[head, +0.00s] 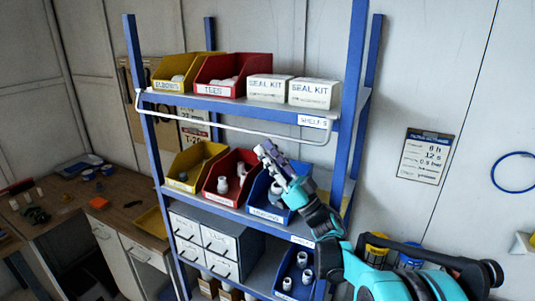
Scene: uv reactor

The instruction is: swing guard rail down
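The guard rail (225,128) is a thin white bar with bent ends on the front of the blue shelf rack. It hangs just below the front edge of the top shelf (240,108), across the gap above the middle shelf. My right gripper (264,149) reaches in from the lower right, in front of the middle bins. Its fingertips are close under the rail; I cannot tell whether they touch it. The fingers are too small to tell whether they are open or shut. My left gripper is out of view.
The top shelf holds a yellow bin (172,86), a red bin (219,91) and two seal kit boxes (314,105). The middle shelf holds yellow (187,184), red (219,196) and blue bins. A cluttered bench (75,228) stands at left.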

